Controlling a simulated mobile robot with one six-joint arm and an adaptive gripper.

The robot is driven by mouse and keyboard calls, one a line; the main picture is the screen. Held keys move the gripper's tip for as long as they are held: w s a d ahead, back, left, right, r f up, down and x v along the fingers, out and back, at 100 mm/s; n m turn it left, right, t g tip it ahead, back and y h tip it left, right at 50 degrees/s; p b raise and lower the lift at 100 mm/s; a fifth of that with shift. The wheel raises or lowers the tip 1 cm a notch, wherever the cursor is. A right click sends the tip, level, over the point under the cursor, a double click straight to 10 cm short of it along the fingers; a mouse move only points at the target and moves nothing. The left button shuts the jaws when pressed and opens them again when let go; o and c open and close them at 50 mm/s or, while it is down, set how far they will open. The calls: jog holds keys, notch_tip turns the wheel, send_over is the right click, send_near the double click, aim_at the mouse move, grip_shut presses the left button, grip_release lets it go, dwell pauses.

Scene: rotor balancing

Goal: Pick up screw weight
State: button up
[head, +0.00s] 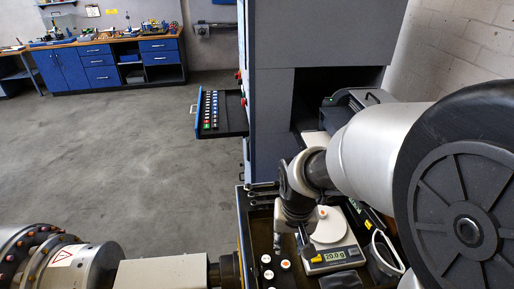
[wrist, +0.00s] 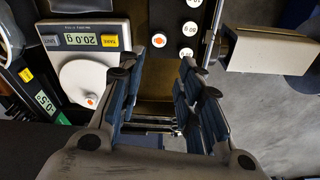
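A white screw weight with an orange top (wrist: 92,100) stands on the white pan of the scale (wrist: 79,35). The scale display reads 20.0 g. The same weight also shows in the head view (head: 322,212). Another white weight with an orange mark (wrist: 158,41) sits in the dark tray, near white weights with printed numbers (wrist: 188,28). My gripper (wrist: 163,72) is open, with nothing seen between its fingers. It is over the tray beside the scale, pointing toward the loose weights. In the head view my wrist partly hides the tray and the scale.
A second device with a lit green display (wrist: 42,102) lies beyond the scale. A long pale block (wrist: 268,52) is on the right in the wrist view. The floor to the left is clear.

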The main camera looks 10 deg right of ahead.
jog(key=b, duration=0.2)
send_over(286, 264)
jog(key=f, duration=0.8)
jog(key=shift+s+a+f, duration=0.15)
jog(key=shift+s+f, duration=0.05)
jog(key=shift+s, duration=0.05)
jog(key=f+b, duration=0.1)
jog(key=f, duration=0.4)
jog(key=shift+w+f+b, duration=0.1)
jog(key=shift+w+b, duration=0.1)
jog(key=shift+b, duration=0.15)
jog(key=shift+c, duration=0.5)
grip_shut()
